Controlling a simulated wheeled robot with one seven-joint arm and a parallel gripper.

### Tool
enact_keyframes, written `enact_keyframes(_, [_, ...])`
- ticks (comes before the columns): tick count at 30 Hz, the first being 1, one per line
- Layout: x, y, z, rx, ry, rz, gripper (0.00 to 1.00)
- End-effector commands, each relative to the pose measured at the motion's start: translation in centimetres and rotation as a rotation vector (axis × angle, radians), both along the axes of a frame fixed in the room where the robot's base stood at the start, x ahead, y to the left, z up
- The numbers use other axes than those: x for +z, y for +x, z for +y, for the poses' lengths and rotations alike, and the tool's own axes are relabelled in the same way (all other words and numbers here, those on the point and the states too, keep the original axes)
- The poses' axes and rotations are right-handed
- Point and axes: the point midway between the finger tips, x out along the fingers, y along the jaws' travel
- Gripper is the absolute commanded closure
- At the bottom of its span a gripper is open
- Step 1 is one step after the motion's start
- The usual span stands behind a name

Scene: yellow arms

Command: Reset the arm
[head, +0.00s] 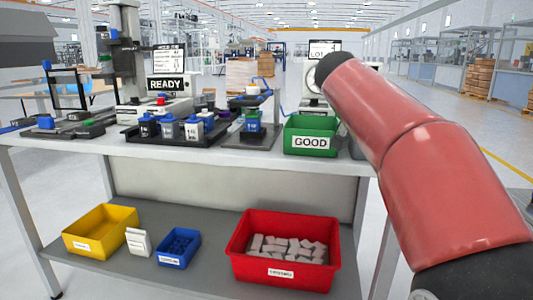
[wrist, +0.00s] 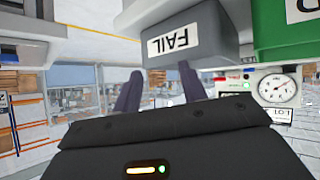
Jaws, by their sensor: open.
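My gripper (wrist: 160,78) shows in the wrist view, its two dark fingers spread apart with nothing visible between them. The wrist picture is upside down. A grey bin labelled FAIL (wrist: 212,27) appears close to the fingertips; I cannot tell whether they touch it. My red arm crosses the right side of the head view, and my gripper does not show there.
The green GOOD bin (head: 310,141) sits at the bench's right end. A black tray of small bottles (head: 145,138), a READY machine (head: 170,108) and a dial gauge (wrist: 277,88) stand nearby. The lower shelf holds yellow (head: 80,247), blue (head: 176,262) and red (head: 242,265) bins.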

Motion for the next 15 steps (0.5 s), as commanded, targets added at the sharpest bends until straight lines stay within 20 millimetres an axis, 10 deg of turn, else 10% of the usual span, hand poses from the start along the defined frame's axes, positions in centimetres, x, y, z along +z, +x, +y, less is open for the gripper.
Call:
enact_keyframes(8, [-6.5,-8.2,1.2,0.233,0.105,0.191,0.58])
enact_keyframes(15, [-17.0,-19.8,5.2,0.536,0.224,0.346,0.58])
